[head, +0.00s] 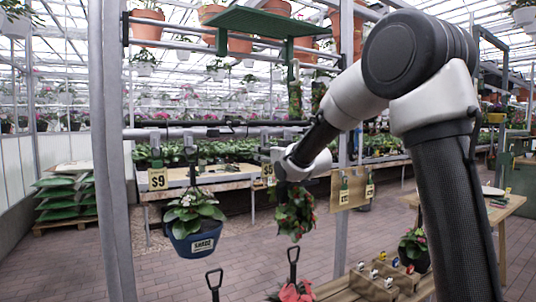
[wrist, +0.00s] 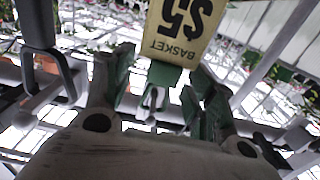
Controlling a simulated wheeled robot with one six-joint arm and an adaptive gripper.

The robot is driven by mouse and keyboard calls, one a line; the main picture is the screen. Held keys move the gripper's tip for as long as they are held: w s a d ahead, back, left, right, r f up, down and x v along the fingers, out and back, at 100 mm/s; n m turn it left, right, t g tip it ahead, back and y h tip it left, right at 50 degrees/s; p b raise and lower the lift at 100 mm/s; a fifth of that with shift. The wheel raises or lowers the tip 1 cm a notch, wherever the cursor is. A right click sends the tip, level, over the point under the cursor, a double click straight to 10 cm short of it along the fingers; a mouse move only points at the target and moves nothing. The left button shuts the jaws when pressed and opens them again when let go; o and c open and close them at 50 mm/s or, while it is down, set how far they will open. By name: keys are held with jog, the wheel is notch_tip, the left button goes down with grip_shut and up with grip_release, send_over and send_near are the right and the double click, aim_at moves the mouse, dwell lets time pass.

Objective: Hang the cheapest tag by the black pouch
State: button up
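A cream tag reading "$5 BASKET" (wrist: 183,30) shows upside down in the wrist view, with a green clip (wrist: 164,74) at its base. My gripper (wrist: 160,95) has its green-padded fingers apart on either side of the clip; I see gaps, no clear grip. In the head view my gripper (head: 284,166) is at the rail, partly covering a yellowish tag (head: 267,172). A "$9" tag (head: 158,179) hangs above a blue basket (head: 195,242). A leafy red-flowered plant (head: 294,213) hangs below my gripper; any pouch holding it is hidden. I cannot clearly identify the black pouch.
A brown board (head: 352,202) bears two small tags (head: 344,191) (head: 369,190). A grey post (head: 108,160) and the rail (head: 215,132) frame the hanging plants. A wooden crate (head: 372,287) stands lower right. Brick floor lies open at left.

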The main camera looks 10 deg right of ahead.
jog(key=shift+o, duration=0.4)
jog(key=v, duration=1.2)
notch_tip(320, 180, down, 10)
jog(key=s+d+g+h, duration=0.2)
jog(key=d+g+h, duration=0.1)
jog(key=g, duration=0.1)
jog(key=s+d+f+m+g+h, duration=0.1)
jog(key=s+d+f+g, duration=0.15)
jog(key=s, duration=0.25)
jog(key=s+d+f+m+g+h, duration=0.1)
jog(key=s+d+f+g, duration=0.15)
jog(key=s+f, duration=0.2)
jog(key=s+d+g, duration=0.2)
jog(key=s, duration=1)
jog(key=s+d+r+m+g, duration=0.1)
jog(key=s+d+g, duration=0.1)
jog(key=s, duration=1.1)
jog(key=shift+d+m+h, duration=0.25)
jog(key=shift+m+h, duration=0.05)
